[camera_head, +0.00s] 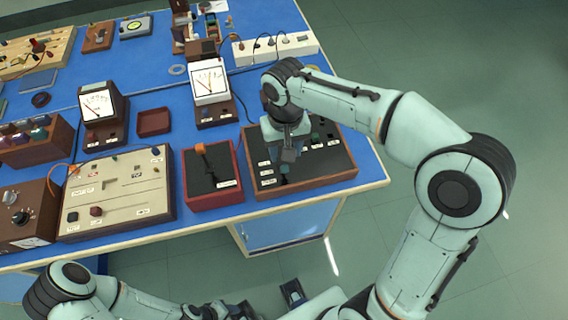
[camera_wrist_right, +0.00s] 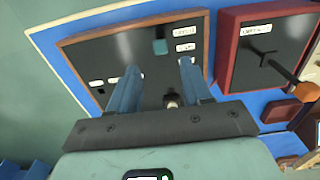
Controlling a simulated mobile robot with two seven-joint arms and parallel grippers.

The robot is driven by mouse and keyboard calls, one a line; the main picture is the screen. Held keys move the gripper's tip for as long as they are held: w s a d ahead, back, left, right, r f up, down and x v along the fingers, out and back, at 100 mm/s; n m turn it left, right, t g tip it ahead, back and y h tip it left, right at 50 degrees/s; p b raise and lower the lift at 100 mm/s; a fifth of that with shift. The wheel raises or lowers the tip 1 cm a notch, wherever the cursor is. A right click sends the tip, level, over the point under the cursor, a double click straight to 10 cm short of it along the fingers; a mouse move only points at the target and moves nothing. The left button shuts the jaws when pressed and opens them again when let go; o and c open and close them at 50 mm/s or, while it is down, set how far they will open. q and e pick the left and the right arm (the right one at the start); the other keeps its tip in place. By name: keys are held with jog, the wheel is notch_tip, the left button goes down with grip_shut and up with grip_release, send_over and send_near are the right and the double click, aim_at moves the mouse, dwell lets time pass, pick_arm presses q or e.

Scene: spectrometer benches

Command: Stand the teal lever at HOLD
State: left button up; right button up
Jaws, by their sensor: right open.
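The teal lever's small teal knob (camera_wrist_right: 160,47) stands up from a dark panel in a brown wooden frame (camera_wrist_right: 66,46). In the head view the wooden-framed panel (camera_head: 345,160) is at the right front of the blue bench, and the teal knob (camera_head: 283,169) shows just below my right gripper. My right gripper (camera_wrist_right: 158,70) is open, its two blue fingers pointing at the panel. The knob appears between and beyond the fingertips, with no contact visible. White labels sit beside the lever; their words are too small to read. My left arm (camera_head: 75,285) is low at left; its finger state is unclear.
A red box with an orange-handled lever (camera_head: 213,175) stands just left of the panel; it also shows in the wrist view (camera_wrist_right: 228,55). A white meter (camera_head: 210,90) stands behind. A beige switch panel (camera_head: 120,190) is further left. The floor right of the bench is clear.

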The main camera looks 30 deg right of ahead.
aim_at(285, 166)
pick_arm(q)
jog(key=shift+s+f+b, duration=0.1)
jog(key=shift+f+b, duration=0.3)
jog(key=shift+f, duration=0.2)
pick_arm(e)
notch_tip(285, 166, down, 8)
jog(key=shift+w, duration=0.1)
